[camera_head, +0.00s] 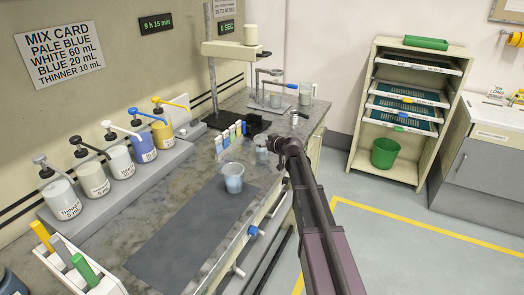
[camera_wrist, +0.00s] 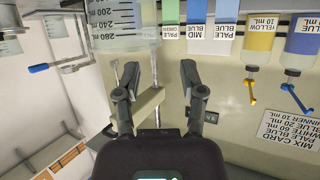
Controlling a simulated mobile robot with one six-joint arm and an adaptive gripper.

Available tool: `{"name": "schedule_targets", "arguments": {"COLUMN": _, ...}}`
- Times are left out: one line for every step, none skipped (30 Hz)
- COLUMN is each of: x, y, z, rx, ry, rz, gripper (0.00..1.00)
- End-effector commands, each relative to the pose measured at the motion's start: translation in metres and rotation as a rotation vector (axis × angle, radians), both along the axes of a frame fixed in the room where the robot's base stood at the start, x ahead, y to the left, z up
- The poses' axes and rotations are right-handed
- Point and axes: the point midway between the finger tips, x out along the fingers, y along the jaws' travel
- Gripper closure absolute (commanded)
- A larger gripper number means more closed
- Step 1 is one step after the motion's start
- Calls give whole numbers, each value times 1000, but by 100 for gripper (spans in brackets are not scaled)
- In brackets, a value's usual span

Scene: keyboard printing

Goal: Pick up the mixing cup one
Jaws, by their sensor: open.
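A clear cup with pale blue contents (camera_head: 233,178) stands upright on the dark mat. A smaller-looking greyish cup (camera_head: 262,155) stands on the bench behind it, close to my gripper. No label shows which one is mixing cup one. My gripper (camera_head: 288,147) is at the bench's right edge, to the right of both cups. In the wrist view, which is upside down, my gripper (camera_wrist: 161,78) is open with nothing between its fingers. A clear graduated cup (camera_wrist: 118,30) shows large at the top, partly cut off, beyond the left finger.
Pump bottles (camera_head: 120,160) line the wall side of the bench. Colour sample cards (camera_head: 230,138) stand behind the mat (camera_head: 185,235). A stand (camera_head: 213,75) and another cup (camera_head: 305,92) are farther back. A drying rack (camera_head: 405,110) stands right.

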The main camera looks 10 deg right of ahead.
Motion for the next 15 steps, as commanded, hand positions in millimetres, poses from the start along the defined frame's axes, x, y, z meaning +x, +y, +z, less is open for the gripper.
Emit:
{"name": "schedule_targets", "arguments": {"x": 0, "y": 0, "z": 0, "rx": 0, "ry": 0, "rz": 0, "gripper": 48}}
{"name": "schedule_targets", "arguments": {"x": 0, "y": 0, "z": 0, "rx": 0, "ry": 0, "rz": 0, "gripper": 48}}
{"name": "schedule_targets", "arguments": {"x": 0, "y": 0, "z": 0, "rx": 0, "ry": 0, "rz": 0, "gripper": 48}}
{"name": "schedule_targets", "arguments": {"x": 0, "y": 0, "z": 0, "rx": 0, "ry": 0, "rz": 0, "gripper": 48}}
{"name": "schedule_targets", "arguments": {"x": 0, "y": 0, "z": 0, "rx": 0, "ry": 0, "rz": 0, "gripper": 48}}
{"name": "schedule_targets", "arguments": {"x": 0, "y": 0, "z": 0, "rx": 0, "ry": 0, "rz": 0, "gripper": 48}}
{"name": "schedule_targets", "arguments": {"x": 0, "y": 0, "z": 0, "rx": 0, "ry": 0, "rz": 0, "gripper": 48}}
{"name": "schedule_targets", "arguments": {"x": 0, "y": 0, "z": 0, "rx": 0, "ry": 0, "rz": 0, "gripper": 48}}
{"name": "schedule_targets", "arguments": {"x": 1, "y": 0, "z": 0, "rx": 0, "ry": 0, "rz": 0, "gripper": 48}}
{"name": "schedule_targets", "arguments": {"x": 2, "y": 1, "z": -1, "rx": 0, "ry": 0, "rz": 0, "gripper": 48}}
{"name": "schedule_targets", "arguments": {"x": 3, "y": 1, "z": -1, "rx": 0, "ry": 0, "rz": 0, "gripper": 48}}
{"name": "schedule_targets", "arguments": {"x": 5, "y": 2, "z": -2, "rx": 0, "ry": 0, "rz": 0, "gripper": 48}}
{"name": "schedule_targets", "arguments": {"x": 8, "y": 3, "z": -4, "rx": 0, "ry": 0, "rz": 1, "gripper": 48}}
{"name": "schedule_targets", "arguments": {"x": 10, "y": 4, "z": -5, "rx": 0, "ry": 0, "rz": 1, "gripper": 48}}
{"name": "schedule_targets", "arguments": {"x": 14, "y": 5, "z": -6, "rx": 0, "ry": 0, "rz": 1, "gripper": 48}}
